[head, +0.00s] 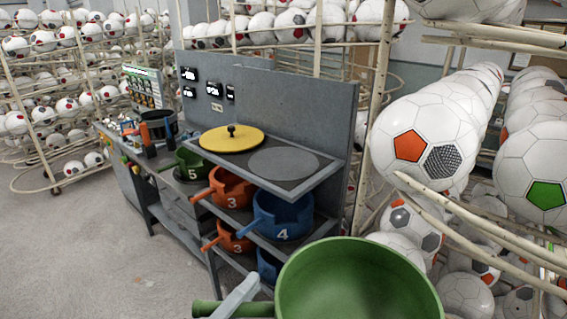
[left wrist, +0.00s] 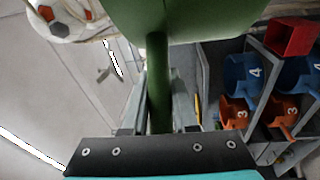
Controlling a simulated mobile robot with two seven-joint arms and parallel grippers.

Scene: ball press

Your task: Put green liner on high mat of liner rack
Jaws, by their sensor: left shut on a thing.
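A large green liner (head: 360,280), an open pan with a long handle, fills the bottom of the head view. My left gripper (head: 240,297) is shut on its handle and holds it up in front of the rack. The left wrist view shows the liner (left wrist: 190,18) above and its handle between the fingers (left wrist: 158,100). The grey liner rack (head: 325,178) stands behind it. My right gripper is not in view.
Orange liners marked 3 (head: 233,188) and blue liners marked 4 (head: 282,215) sit on lower shelves. A green pan marked 5 (head: 194,163) stands left of the rack. Racks of footballs (head: 425,140) crowd the right. The floor (head: 110,240) at left is clear.

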